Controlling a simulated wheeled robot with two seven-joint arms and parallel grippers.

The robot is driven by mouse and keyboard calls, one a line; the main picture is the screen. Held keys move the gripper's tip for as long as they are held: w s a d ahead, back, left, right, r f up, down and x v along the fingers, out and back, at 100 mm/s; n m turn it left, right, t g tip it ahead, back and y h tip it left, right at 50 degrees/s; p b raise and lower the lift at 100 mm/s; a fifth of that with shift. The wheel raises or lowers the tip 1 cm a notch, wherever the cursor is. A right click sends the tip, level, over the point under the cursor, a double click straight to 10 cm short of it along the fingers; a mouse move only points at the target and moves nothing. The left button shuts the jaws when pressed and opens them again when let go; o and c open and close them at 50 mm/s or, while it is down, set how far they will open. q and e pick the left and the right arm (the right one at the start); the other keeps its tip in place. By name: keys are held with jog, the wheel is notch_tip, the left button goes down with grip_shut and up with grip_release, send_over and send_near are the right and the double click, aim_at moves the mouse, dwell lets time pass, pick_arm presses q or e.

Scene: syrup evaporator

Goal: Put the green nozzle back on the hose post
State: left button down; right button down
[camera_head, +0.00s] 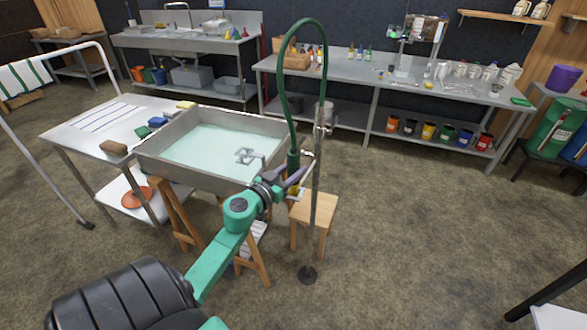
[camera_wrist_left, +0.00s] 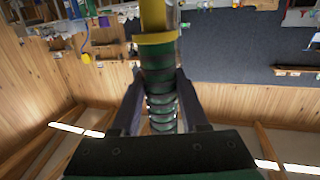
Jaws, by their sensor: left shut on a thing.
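The green nozzle, dark green with a ribbed grip, shows in the left wrist view (camera_wrist_left: 160,88), with a yellow collar (camera_wrist_left: 154,38) beyond the grip. My left gripper (camera_head: 289,182) is shut on it, one finger on each side of the ribbed part. In the head view the nozzle (camera_head: 293,160) is upright, at the end of the green hose (camera_head: 300,25), which arches over it. The grey hose post (camera_head: 314,215) stands just right of my gripper. Whether nozzle and post touch is hard to tell. My right gripper is not in view.
A steel basin of pale liquid (camera_head: 262,122) on wooden trestles is just left of my gripper. A wooden stool (camera_head: 327,212) stands by the post. A steel bench (camera_head: 345,80) runs behind.

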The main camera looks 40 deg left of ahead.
pick_arm(q)
jog(key=shift+f, duration=0.1)
jog(key=shift+f, duration=0.3)
jog(key=shift+f, duration=0.1)
dwell(0.4)
jog(key=shift+f+b, duration=0.6)
jog(key=shift+f, duration=0.05)
jog(key=shift+c, duration=1.7)
grip_release()
jog(key=shift+s, duration=0.1)
